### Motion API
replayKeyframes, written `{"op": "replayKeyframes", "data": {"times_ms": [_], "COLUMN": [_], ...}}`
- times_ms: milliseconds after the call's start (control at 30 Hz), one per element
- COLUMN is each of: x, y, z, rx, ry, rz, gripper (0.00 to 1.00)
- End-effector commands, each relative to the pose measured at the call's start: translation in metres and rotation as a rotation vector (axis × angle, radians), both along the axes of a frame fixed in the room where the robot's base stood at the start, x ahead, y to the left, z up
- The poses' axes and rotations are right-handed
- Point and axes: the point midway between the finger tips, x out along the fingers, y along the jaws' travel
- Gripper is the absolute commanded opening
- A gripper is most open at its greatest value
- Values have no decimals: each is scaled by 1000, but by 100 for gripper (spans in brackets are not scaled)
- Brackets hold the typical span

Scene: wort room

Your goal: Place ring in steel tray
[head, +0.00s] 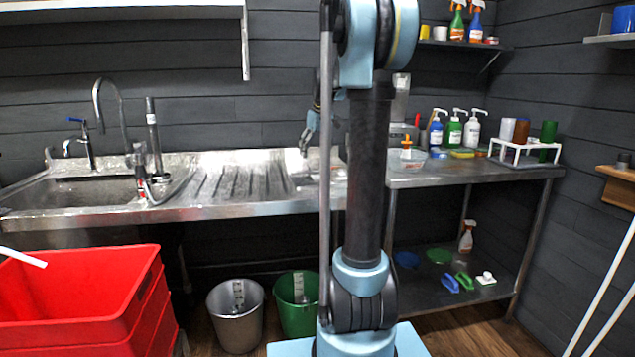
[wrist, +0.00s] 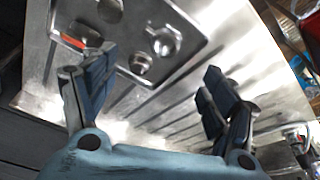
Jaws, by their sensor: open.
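The steel tray (wrist: 191,53) is a shallow dark tray at the top of the wrist view, lying on the ribbed metal drainboard. A small shiny round metal piece, which looks like a ring (wrist: 140,64), sits inside the tray near its lower edge; I cannot be sure it is the task's ring. My gripper (wrist: 160,72) is open, its two fingers wide apart with nothing between them, pointing at the tray's near side. In the head view my gripper (head: 308,138) hangs above the drainboard, partly hidden by my arm.
The tray also holds a larger round metal fitting (wrist: 163,42) and a piece with a red part (wrist: 75,42). A sink (head: 95,190) lies to the left and a bench (head: 460,172) with bottles to the right. Red crates (head: 80,300) stand at the front left.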

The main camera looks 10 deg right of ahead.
Motion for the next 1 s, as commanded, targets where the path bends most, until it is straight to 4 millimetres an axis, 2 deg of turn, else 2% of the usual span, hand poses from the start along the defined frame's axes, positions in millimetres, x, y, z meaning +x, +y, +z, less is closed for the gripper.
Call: {"op": "replayKeyframes", "data": {"times_ms": [167, 267, 467, 667, 1000], "x": [-10, -34, -104, -174, -286], "y": [1, 3, 8, 12, 15], "z": [0, -4, -20, -46, -111], "rx": [0, -1, -1, -2, -5], "ry": [2, 7, 22, 36, 55], "rz": [-8, -28, -94, -165, -284], "gripper": [78, 78, 78, 78, 78]}}
